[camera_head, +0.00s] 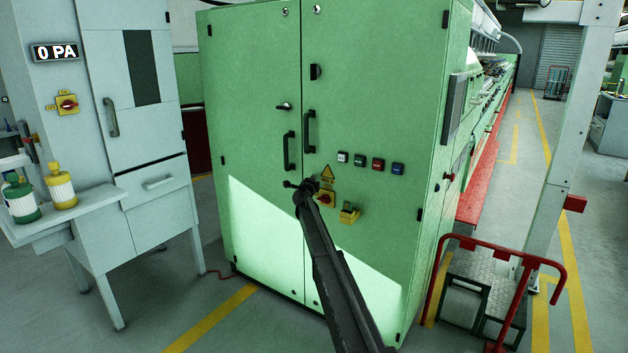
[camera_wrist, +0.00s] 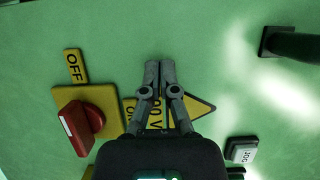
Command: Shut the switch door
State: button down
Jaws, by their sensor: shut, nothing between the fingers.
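The green cabinet (camera_head: 400,70) has a left door (camera_head: 250,80) and a right door (camera_head: 340,100), which meet at a vertical seam and look flush. The right door carries a red rotary switch on a yellow plate (camera_head: 328,200), a yellow warning triangle (camera_head: 328,170) and a black handle (camera_head: 309,131). My gripper (camera_head: 291,184) is at the door front near the seam, left of the switch. In the wrist view my gripper (camera_wrist: 160,66) is shut and empty, partly covering the triangle (camera_wrist: 200,105). The red switch (camera_wrist: 80,122) is left of it. Whether the fingertips touch the door is unclear.
A grey cabinet (camera_head: 130,90) with a shelf and bottles (camera_head: 60,187) stands at the left. A step stand with red rails (camera_head: 500,262) and a pale post (camera_head: 580,120) stand at the right. Floor shows in front of the cabinets.

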jog(key=s+a, duration=0.8)
jog(key=s, duration=0.2)
jog(key=shift+s+a, duration=0.1)
dwell(0.3)
jog(key=s+f+n+g+y, duration=0.2)
jog(key=s+f+n+y, duration=0.15)
jog(key=s+n, duration=0.45)
jog(key=s+f+n+g+y, duration=0.3)
jog(key=s+n+y, duration=0.1)
jog(key=s, duration=0.7)
jog(key=s+f+n+g+y, duration=0.2)
jog(key=s+f+n+y, duration=0.15)
jog(key=s+n, duration=0.5)
jog(key=s+d+f+g+h, duration=0.25)
jog(key=s+d, duration=0.25)
jog(key=s, duration=0.6)
jog(key=s+d+f+g+h, duration=0.25)
jog(key=s+d+g, duration=0.2)
jog(key=s, duration=0.75)
jog(key=s+d+f+g+h, duration=0.1)
jog(key=s+d+f+g, duration=0.3)
jog(key=s, duration=0.7)
notch_tip(320, 180, up, 20)
jog(key=d+p, duration=0.1)
jog(key=p, duration=1.8)
jog(key=shift+w+f+n+t, duration=0.2)
jog(key=shift+f+n+t, duration=0.05)
jog(key=shift+n+t, duration=0.2)
